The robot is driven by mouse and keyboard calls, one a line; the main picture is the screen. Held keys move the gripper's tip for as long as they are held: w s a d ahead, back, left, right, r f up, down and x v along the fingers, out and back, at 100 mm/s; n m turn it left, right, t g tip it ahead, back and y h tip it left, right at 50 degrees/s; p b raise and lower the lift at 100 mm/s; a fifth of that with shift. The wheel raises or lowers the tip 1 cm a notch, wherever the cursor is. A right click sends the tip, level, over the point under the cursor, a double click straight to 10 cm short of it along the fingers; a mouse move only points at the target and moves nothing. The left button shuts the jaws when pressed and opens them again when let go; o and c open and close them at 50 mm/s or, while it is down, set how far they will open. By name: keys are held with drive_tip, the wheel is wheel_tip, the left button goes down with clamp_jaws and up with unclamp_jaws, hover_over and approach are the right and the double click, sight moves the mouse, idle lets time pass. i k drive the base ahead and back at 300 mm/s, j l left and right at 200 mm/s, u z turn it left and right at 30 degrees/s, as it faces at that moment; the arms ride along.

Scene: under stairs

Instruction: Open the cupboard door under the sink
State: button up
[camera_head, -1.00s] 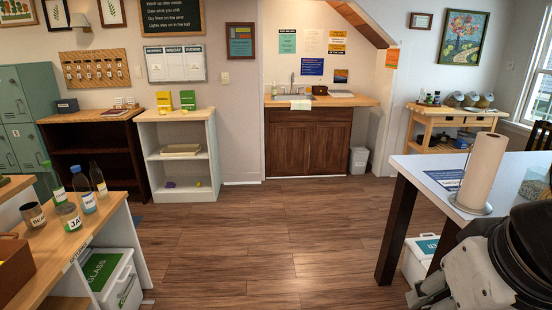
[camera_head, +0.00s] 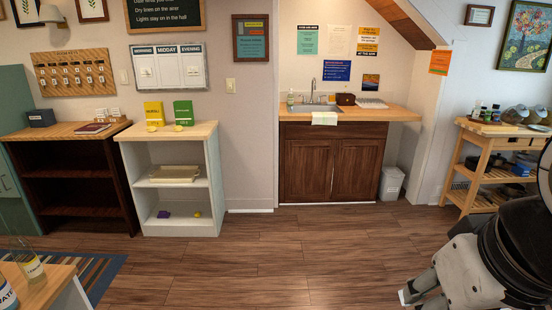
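The sink cupboard (camera_head: 330,165) stands in the alcove ahead, below a wooden counter (camera_head: 365,114). Its two dark brown doors, left (camera_head: 306,170) and right (camera_head: 357,168), look shut. The metal sink (camera_head: 310,107) and its tap sit in the counter above them. A pale cloth (camera_head: 324,118) hangs over the counter's front edge, above the doors. Part of my arm shows at the lower right, well short of the cupboard.
The wooden floor (camera_head: 270,255) before the cupboard is clear. A white bin (camera_head: 391,183) stands right of the cupboard. A white shelf (camera_head: 216,190) stands to its left, and a wooden trolley (camera_head: 455,178) to the right. A table corner (camera_head: 45,285) juts in at lower left.

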sight(309, 164)
drive_tip(key=i+j, duration=0.1)
drive_tip(key=i, duration=3.7)
drive_tip(key=i+z, duration=0.3)
drive_tip(key=i, duration=0.35)
drive_tip(key=i+j+z, duration=0.3)
drive_tip(key=i, duration=0.3)
